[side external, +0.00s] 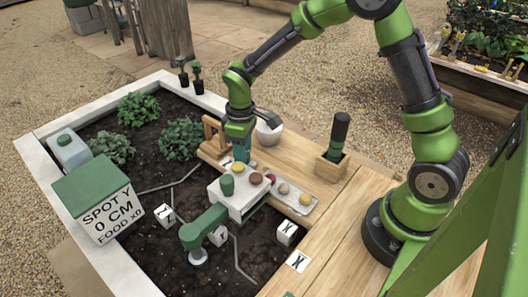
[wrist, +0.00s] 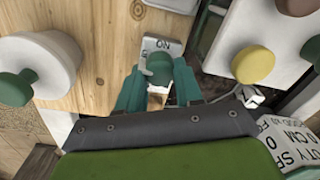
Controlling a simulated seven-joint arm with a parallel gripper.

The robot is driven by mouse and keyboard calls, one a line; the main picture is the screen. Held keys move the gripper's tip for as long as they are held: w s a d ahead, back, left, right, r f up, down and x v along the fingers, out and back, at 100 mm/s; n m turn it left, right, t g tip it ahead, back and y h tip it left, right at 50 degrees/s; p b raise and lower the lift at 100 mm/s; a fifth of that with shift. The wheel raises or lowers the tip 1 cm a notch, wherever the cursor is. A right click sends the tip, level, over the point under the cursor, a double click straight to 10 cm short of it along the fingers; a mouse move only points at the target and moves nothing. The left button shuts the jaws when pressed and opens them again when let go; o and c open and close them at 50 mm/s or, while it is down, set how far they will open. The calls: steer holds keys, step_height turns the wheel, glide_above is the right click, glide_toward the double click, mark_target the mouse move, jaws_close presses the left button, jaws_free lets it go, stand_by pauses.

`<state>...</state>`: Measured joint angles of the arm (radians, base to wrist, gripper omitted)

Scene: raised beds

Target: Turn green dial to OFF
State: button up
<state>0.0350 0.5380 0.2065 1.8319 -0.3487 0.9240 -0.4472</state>
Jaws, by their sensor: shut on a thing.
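The green dial (wrist: 158,66) is between my gripper's (wrist: 158,85) two teal fingers in the wrist view. The fingers are closed against its sides. A pale plate (wrist: 163,46) with the letters ON, seen upside down, lies on the wood beside the dial. In the side view my gripper (side external: 239,156) points down at the wooden board, just behind the white block with knobs. There the fingers hide the dial, and I cannot read its setting.
A white block (side external: 239,201) with green, yellow and brown knobs stands close to my gripper. Its yellow knob (wrist: 252,64) is right of the dial in the wrist view. A white round object with a green knob (wrist: 17,87) is at left. A wooden holder (side external: 331,166) stands farther right.

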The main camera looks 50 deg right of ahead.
steer(key=shift+n, duration=0.4)
steer(key=o, duration=1)
steer(key=shift+o, duration=0.2)
